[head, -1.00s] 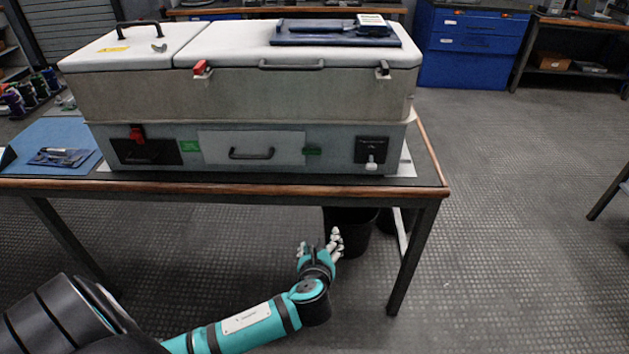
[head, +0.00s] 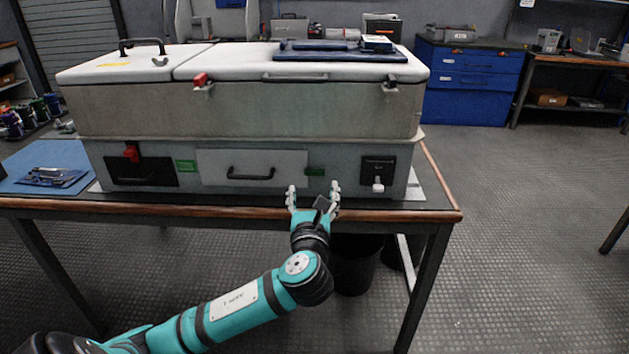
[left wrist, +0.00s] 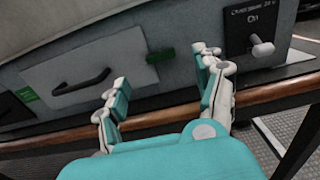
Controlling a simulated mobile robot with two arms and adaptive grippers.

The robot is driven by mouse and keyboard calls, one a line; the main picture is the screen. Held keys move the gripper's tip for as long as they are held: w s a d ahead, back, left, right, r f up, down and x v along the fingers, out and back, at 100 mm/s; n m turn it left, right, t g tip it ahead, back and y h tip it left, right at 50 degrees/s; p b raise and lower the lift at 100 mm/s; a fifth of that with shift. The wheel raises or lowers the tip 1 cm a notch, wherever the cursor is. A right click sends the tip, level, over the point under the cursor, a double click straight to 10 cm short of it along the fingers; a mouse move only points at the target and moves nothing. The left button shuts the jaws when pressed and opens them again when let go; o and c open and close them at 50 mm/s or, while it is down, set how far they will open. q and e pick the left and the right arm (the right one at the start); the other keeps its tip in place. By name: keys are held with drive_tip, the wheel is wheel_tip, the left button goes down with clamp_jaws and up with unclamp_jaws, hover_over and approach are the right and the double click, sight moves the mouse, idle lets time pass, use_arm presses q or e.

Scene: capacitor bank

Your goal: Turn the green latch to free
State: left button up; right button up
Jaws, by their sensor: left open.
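The green latch (head: 315,171) is a small dark green bar on the front of the cabinet's lower section, just right of the pale panel (head: 220,179) with a black handle. It lies roughly horizontal. It also shows in the left wrist view (left wrist: 160,55), between my fingertips in the picture. My left gripper (head: 313,190) is open and empty at the table's front edge, just below and in front of the latch. Its fingers point toward the cabinet, and I see no contact with the latch. My right gripper is not in view.
A green label (head: 186,166) is left of the panel. A black switch plate (head: 378,172) with a pale knob is right of the latch. A red lever (head: 131,153) is at far left. The table's wooden edge (head: 230,217) runs under my left gripper. Floor at right is clear.

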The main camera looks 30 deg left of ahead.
sight(315, 174)
use_arm(q)
drive_tip(key=b+x, duration=0.1)
drive_tip(key=x, duration=0.6)
drive_tip(key=shift+w, duration=0.1)
drive_tip(key=c, duration=1.2)
drive_tip(key=shift+o, duration=0.2)
